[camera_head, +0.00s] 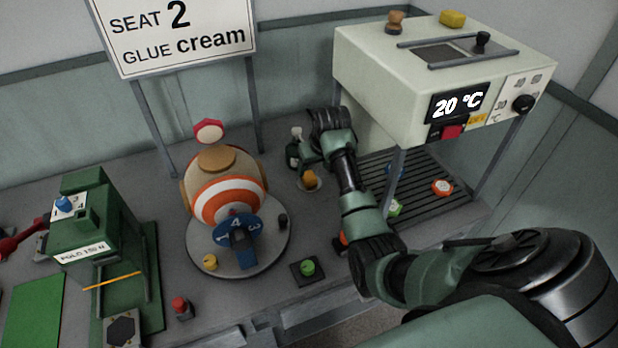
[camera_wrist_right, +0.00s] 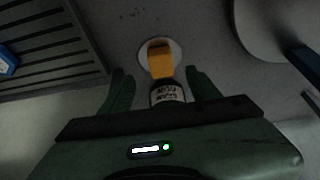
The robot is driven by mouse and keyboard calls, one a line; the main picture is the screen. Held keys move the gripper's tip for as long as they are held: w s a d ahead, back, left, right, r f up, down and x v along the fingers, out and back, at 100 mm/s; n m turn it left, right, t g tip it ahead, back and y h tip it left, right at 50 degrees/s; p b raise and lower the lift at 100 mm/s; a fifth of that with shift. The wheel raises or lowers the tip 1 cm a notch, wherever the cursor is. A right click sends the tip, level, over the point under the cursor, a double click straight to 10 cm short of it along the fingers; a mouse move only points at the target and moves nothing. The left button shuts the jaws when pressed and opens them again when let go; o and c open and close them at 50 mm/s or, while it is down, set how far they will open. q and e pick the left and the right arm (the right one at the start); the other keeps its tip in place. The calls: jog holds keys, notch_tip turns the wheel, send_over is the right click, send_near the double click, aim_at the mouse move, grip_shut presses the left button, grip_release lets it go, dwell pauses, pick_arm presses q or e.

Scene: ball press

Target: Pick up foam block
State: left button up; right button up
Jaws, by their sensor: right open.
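The foam block seems to be the small orange-yellow block (camera_head: 310,179) on a small round pale dish (camera_head: 318,187), between the ball stand and the oven. It also shows in the right wrist view (camera_wrist_right: 160,60), on the same white dish (camera_wrist_right: 174,47). My right gripper (camera_head: 314,163) is above and just behind the block in the head view, pointing down. In the right wrist view its two green fingers (camera_wrist_right: 158,78) are open and apart, with the block ahead of and between their tips. I cannot tell how much height separates them. My left gripper is not in view.
A dark bottle (camera_head: 294,150) with a label stands close behind the dish; its label (camera_wrist_right: 168,96) shows between the fingers. The ball (camera_head: 228,190) on its round stand is left. The oven (camera_head: 400,80) and slatted rack (camera_head: 420,205) are right. A yellow block (camera_head: 452,18) lies on the oven.

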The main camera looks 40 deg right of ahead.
aim_at(311, 178)
notch_tip(311, 178, down, 2)
jog(key=shift+w+a+f+p, duration=0.15)
jog(key=shift+f+p, duration=0.1)
jog(key=shift+p, duration=0.15)
jog(key=x, duration=0.2)
jog(key=shift+w+f, duration=0.15)
jog(key=shift+f, duration=0.2)
jog(key=shift+w+f, duration=0.2)
jog(key=shift+f, duration=0.3)
jog(key=c, duration=1.2)
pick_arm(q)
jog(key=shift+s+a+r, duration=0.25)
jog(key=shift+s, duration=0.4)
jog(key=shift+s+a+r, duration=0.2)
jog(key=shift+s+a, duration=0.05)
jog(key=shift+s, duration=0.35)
pick_arm(e)
grip_shut()
